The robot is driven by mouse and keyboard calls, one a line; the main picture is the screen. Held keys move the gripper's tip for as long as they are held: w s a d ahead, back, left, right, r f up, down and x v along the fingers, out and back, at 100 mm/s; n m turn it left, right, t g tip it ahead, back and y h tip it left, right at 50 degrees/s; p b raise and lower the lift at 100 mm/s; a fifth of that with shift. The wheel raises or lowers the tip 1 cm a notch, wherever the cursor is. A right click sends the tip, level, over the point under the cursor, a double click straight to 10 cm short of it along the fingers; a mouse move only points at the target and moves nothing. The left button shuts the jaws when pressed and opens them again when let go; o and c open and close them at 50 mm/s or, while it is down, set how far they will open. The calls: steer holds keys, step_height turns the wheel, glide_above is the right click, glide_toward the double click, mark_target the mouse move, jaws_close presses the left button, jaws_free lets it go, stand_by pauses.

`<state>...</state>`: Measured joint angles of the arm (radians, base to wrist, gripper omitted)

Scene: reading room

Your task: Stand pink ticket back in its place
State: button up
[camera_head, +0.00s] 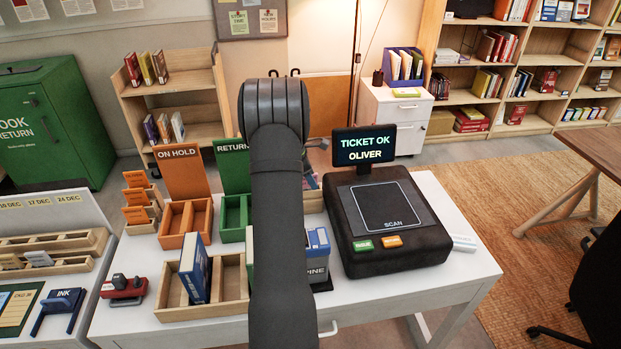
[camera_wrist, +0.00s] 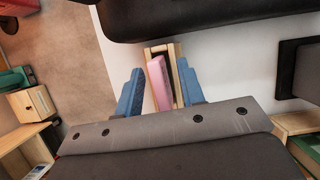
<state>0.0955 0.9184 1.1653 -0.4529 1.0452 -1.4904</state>
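The pink ticket (camera_wrist: 159,84) shows in the wrist view, between the two blue fingers of my gripper (camera_wrist: 160,90). It stands slightly tilted at a narrow wooden holder (camera_wrist: 177,72), whose wall lies along its right side. A gap shows between the left finger and the ticket; the right finger is beside the holder's wall. My gripper looks open. Whether the ticket's lower edge sits inside the holder, I cannot tell. In the head view, my arm hides most of this spot; only a wooden edge (camera_head: 313,203) shows to its right.
The black scanner (camera_head: 385,222), its screen reading "TICKET OK OLIVER", stands right of my arm. An orange "ON HOLD" rack (camera_head: 183,175) and a green "RETURN" rack (camera_head: 233,170) stand left. A wooden tray (camera_head: 177,312) with a blue book (camera_head: 195,270) is in front.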

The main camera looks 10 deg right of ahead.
steer(key=v, duration=1.7)
steer(key=shift+r, duration=0.25)
steer(key=x, duration=1.7)
steer(key=shift+f, duration=0.25)
steer(key=shift+r, duration=0.35)
steer(key=shift+a, duration=0.1)
